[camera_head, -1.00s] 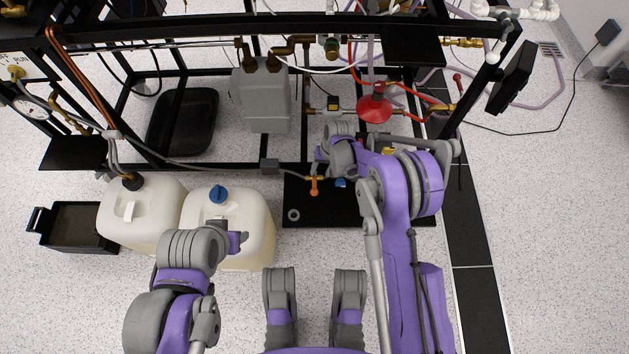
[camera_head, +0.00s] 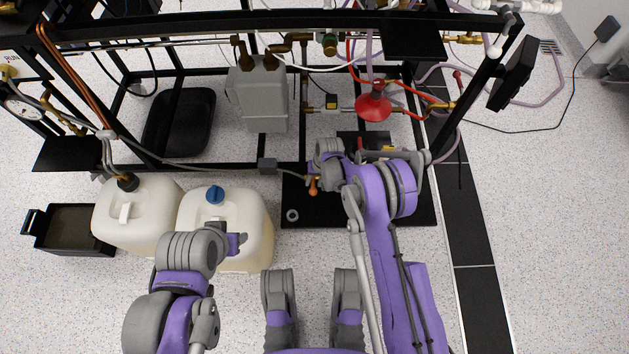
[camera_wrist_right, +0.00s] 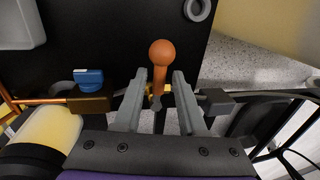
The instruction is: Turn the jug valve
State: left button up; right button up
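The jug valve has an orange round-ended handle (camera_wrist_right: 161,55), which also shows in the head view (camera_head: 313,187) over the front of the black base plate. In the right wrist view my right gripper (camera_wrist_right: 160,88) has its two grey fingers apart, one on each side of the orange handle. The handle's ball end reaches beyond the fingertips. Contact cannot be told. In the head view the right wrist partly hides the valve. My left gripper (camera_head: 237,243) is above the blue-capped jug (camera_head: 253,226); its fingers are not clear.
Another white jug (camera_head: 150,205) stands left of the blue-capped one. A blue-handled valve (camera_wrist_right: 88,77) lies left of my right gripper. A red funnel-shaped part (camera_head: 373,106) and the black frame (camera_head: 240,25) are beyond it.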

grip_shut()
dwell(1.2)
